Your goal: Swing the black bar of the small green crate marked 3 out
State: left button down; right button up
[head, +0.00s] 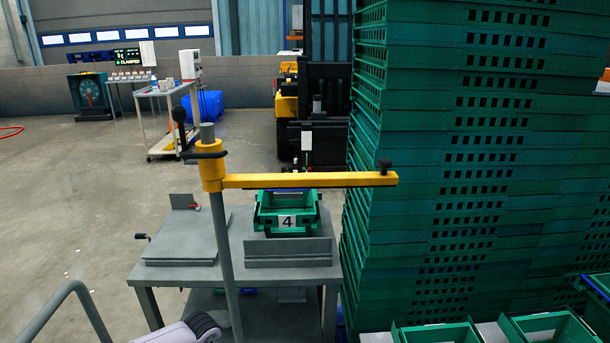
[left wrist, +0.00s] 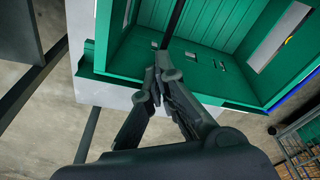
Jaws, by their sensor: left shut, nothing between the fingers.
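In the left wrist view a green crate (left wrist: 215,80) fills the top, seen close up and tilted. A thin black bar (left wrist: 177,18) runs down from the top edge toward the crate's near wall. My left gripper (left wrist: 163,68) is shut and empty, its fingertips over the near rim, at the lower end of the bar. I cannot tell whether they touch it. No number shows in this view. In the head view a small green crate marked 4 (head: 287,221) stands on a grey metal table (head: 240,260); no mark 3 is readable. My right gripper is not in view.
A grey post with a yellow arm (head: 300,180) stands before the table. A tall stack of green crates (head: 440,160) rises on the right, with more open green crates (head: 545,325) at lower right. A grey plate (head: 185,240) lies on the table's left. The floor at left is clear.

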pick_arm(q)
jog(key=shift+f+b, duration=0.55)
jog(key=shift+f, duration=0.15)
jog(key=shift+r, duration=0.25)
jog(key=shift+s+p, duration=0.15)
jog(key=shift+p, duration=0.2)
jog(key=shift+s+p, duration=0.85)
jog(key=shift+s, duration=0.3)
jog(key=shift+f, duration=0.15)
notch_tip(320, 180, down, 2)
jog(key=shift+f+b, duration=0.15)
jog(key=shift+b, duration=1.05)
jog(key=shift+w+r, duration=0.15)
jog(key=shift+r, duration=0.05)
